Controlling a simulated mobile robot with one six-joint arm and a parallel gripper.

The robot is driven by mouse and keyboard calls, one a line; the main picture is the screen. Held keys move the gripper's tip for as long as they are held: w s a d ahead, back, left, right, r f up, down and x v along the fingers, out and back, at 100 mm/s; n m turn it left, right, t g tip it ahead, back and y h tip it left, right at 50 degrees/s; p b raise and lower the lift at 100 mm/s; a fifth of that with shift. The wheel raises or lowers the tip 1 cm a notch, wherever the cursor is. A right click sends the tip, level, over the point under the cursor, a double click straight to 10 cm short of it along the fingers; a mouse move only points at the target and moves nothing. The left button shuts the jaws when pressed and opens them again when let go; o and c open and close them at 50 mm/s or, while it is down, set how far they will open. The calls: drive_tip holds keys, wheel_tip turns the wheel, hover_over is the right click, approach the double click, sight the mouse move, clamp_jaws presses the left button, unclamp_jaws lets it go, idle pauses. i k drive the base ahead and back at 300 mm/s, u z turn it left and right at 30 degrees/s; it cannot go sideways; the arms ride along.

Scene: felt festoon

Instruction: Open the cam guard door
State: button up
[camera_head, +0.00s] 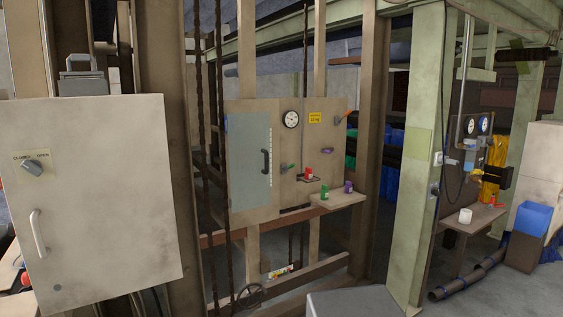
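Two doors show, and no readable label says which is the cam guard door. A grey-blue door (249,160) with a dark upright handle (265,161) is on a beige panel in the middle. It looks shut. A large pale cabinet door (95,220) fills the near left and also looks shut. It has a light curved bar handle (38,233) and a grey rotary knob (32,168) on a plate marked CLOSED and OPEN. The knob's exact setting is hard to tell. My gripper is not in view.
Beside the grey-blue door are a round gauge (291,119) and a yellow sign (315,118). A small shelf (338,200) below holds green and purple cans. Dark vertical chains hang left of the panel. A green post (418,150) stands right. A grey block (352,302) is at the bottom.

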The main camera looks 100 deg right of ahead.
sight(249, 133)
drive_tip(key=u, duration=0.05)
drive_tip(key=k, duration=1.35)
drive_tip(key=z, duration=1.55)
drive_tip(key=i, duration=1.05)
